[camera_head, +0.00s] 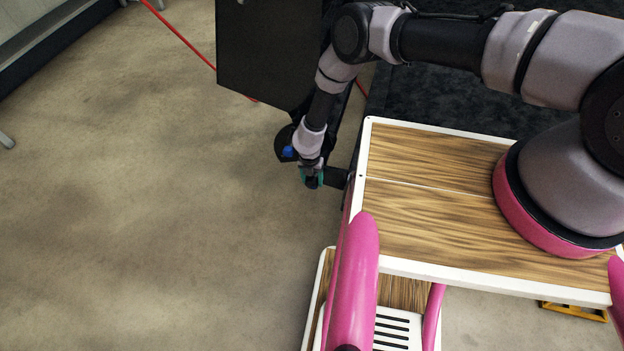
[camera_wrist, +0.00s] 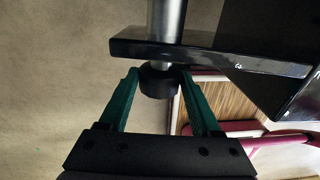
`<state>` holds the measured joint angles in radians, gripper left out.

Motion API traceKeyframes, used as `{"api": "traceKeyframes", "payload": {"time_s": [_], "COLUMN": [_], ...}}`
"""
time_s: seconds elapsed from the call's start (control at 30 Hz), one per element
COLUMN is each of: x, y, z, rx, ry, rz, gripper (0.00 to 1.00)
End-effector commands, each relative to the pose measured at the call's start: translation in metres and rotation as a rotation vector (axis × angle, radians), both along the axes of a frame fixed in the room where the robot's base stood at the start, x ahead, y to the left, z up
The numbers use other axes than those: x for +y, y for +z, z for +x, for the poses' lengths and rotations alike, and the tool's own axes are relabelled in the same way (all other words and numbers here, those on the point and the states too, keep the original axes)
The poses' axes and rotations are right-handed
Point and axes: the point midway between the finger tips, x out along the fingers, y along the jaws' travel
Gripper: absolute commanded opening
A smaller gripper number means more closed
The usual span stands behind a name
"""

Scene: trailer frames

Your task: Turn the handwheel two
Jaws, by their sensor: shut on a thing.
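My gripper (camera_head: 312,178) is beside the left edge of the wood-topped cart, low by the dark panel's lower end. In the wrist view its two green fingers (camera_wrist: 161,76) are on either side of a short black knob (camera_wrist: 158,83) and shut on it. The knob sits under a dark flat bar (camera_wrist: 200,53), with a grey metal shaft (camera_wrist: 167,18) above the bar. This looks like the handwheel with its grip, but a full wheel rim does not show. In the head view my wrist and fingers hide most of it.
A large dark panel (camera_head: 268,50) hangs behind my forearm. The wood-topped cart (camera_head: 425,215) with pink rails (camera_head: 352,270) stands close on the right. A dark block also closes off the right in the wrist view. Open floor (camera_head: 150,220) lies to the left.

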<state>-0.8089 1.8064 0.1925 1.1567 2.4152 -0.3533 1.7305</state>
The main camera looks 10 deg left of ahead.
Motion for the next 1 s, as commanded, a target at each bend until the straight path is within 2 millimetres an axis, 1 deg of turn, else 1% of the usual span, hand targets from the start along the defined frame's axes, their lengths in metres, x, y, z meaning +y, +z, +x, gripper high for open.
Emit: {"api": "traceKeyframes", "payload": {"time_s": [0.27, 0.7, 1.0], "x": [-0.003, -0.012, -0.014], "y": [0.0, -0.002, -0.004], "z": [-0.001, -0.001, 0.0], "rx": [-0.008, -0.034, -0.051], "ry": [0.004, -0.003, -0.007], "rz": [0.11, 0.44, 0.649], "gripper": [0.09, 0.09, 0.09]}}
